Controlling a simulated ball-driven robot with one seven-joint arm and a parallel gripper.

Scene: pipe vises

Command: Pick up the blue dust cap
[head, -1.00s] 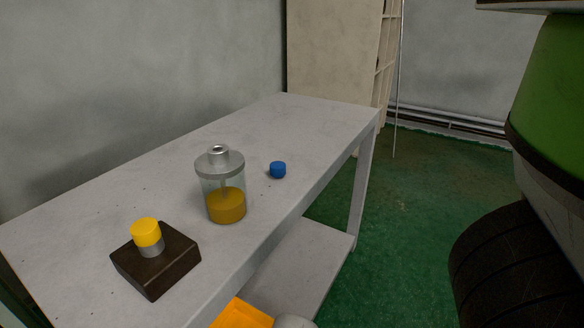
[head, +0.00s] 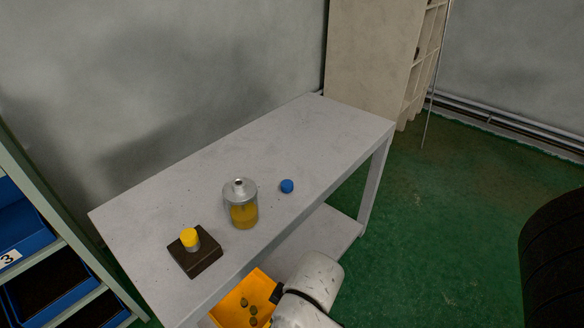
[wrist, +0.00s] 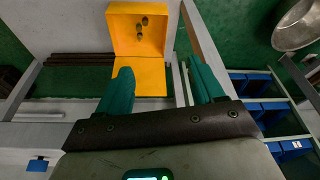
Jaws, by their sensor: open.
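The blue dust cap (head: 287,186) sits on the grey workbench (head: 320,130), right of a glass jar (head: 243,213) with a metal top and amber liquid. I cannot make the cap out for certain in the wrist view. My gripper (wrist: 160,68) shows two teal fingers spread apart, with nothing held between them. In the head view my arm is at the bottom, in front of the bench and lower than its top. The fingers are not clear there.
A dark block (head: 205,261) bearing a yellow-topped cylinder (head: 190,238) stands left of the jar. An orange bin (head: 233,305) with several small pieces is below the bench top; it also shows in the wrist view (wrist: 124,15). Blue bins (head: 50,286) fill a left rack.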

